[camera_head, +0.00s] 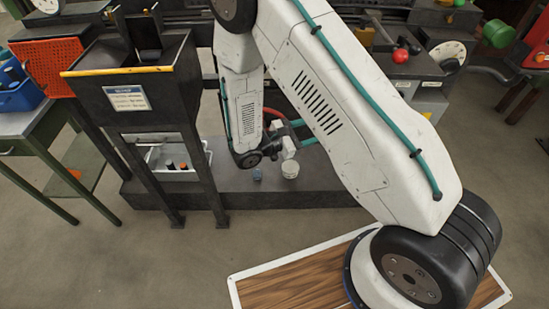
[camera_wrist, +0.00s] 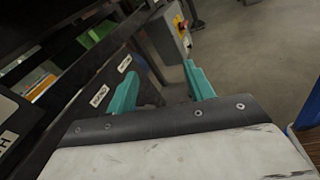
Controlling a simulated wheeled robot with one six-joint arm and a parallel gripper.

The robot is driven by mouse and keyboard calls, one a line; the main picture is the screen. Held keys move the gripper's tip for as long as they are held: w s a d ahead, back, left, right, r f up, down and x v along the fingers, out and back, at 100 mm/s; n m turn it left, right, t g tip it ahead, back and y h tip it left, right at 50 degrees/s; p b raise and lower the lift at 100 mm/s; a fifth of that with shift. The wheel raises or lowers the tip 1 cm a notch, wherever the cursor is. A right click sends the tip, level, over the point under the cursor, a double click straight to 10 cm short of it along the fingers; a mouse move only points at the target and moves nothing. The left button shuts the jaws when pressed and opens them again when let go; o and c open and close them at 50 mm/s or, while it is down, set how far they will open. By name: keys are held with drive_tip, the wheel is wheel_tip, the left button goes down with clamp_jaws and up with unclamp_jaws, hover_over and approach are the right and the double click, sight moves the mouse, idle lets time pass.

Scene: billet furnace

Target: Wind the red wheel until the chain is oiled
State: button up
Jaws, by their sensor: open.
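A red curved rim (camera_head: 273,112) shows just behind my arm's wrist in the head view; it may be part of the red wheel, but most of it is hidden by my arm. My gripper (camera_head: 298,133) has teal fingers and is low in front of the dark machine, close to that rim. In the wrist view my gripper (camera_wrist: 160,75) is open, with nothing between its fingers. The wrist view shows no red wheel. I cannot make out the chain in either view.
A dark hopper (camera_head: 130,85) with a yellow edge stands at left, above a white bin (camera_head: 180,175). A white jar (camera_head: 290,169) and small blue item stand on the dark plinth (camera_head: 330,190). A red ball knob (camera_head: 400,55) is at upper right. The front floor is clear.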

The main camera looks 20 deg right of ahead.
drive_tip(key=w+a+f+n+t+y, duration=0.1)
drive_tip(key=w+a+f+n+t, duration=0.25)
drive_tip(key=f+t, duration=0.2)
drive_tip(key=w+a+f+n+t+y, duration=0.2)
drive_tip(key=f+n+t, duration=0.2)
drive_tip(key=f, duration=0.3)
drive_tip(key=n+t+y, duration=0.4)
drive_tip(key=n+y, duration=0.1)
drive_tip(key=y, duration=0.1)
approach(274, 157)
drive_tip(key=w+d+f, duration=0.1)
drive_tip(key=w, duration=0.2)
drive_tip(key=shift+n, duration=0.25)
drive_tip(key=x, duration=0.7)
drive_tip(key=shift+w+d+f, duration=0.25)
drive_tip(key=shift+d, duration=0.05)
clamp_jaws()
